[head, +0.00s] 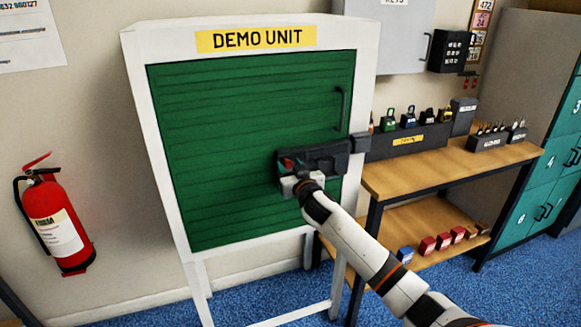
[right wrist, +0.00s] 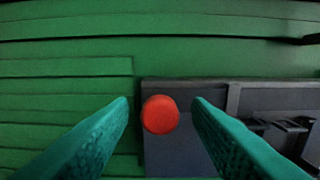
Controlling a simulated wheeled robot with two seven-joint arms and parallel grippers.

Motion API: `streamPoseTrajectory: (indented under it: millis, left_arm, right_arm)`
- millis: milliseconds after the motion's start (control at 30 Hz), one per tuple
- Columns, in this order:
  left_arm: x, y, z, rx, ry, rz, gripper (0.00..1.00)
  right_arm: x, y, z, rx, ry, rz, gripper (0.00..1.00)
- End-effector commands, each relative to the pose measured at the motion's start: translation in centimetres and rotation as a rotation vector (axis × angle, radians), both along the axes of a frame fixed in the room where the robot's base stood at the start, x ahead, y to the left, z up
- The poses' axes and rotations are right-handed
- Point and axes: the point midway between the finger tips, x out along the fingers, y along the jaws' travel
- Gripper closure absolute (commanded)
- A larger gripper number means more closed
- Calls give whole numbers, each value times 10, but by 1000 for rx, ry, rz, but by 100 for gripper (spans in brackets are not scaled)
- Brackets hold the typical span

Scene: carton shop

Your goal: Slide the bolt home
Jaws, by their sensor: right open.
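The demo unit has a green slatted door (head: 235,130) in a white frame. A dark bolt housing (head: 325,157) sits low on the door's right side, with a red knob (head: 288,163) at its left end. A dark keeper block (head: 360,142) sits on the white frame to the right. My right gripper (head: 290,178) is at the left end of the housing. In the right wrist view its teal fingers are open, one on each side of the red knob (right wrist: 160,114), with gaps on both sides. My left gripper is not in view.
A wooden bench (head: 430,170) with several padlocks stands right of the unit. A fire extinguisher (head: 57,220) hangs on the wall at left. A grey key cabinet (head: 393,35) hangs at upper right. A black handle (head: 340,108) is on the door above the bolt.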

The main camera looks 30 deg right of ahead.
Motion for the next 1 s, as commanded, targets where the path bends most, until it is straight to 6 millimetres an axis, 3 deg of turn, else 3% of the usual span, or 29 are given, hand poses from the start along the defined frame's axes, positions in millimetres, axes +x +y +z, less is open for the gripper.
streamPoseTrajectory:
  millis: [233,500,700,1000]
  left_arm:
    - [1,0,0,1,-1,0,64]
    - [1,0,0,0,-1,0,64]
    - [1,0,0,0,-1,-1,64]
    - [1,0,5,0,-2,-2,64]
  right_arm:
    - [0,0,0,0,0,0,55]
    - [0,0,0,-1,0,0,100]
    - [0,-3,0,-2,0,-1,100]
    - [-10,-42,0,-1,1,-2,100]
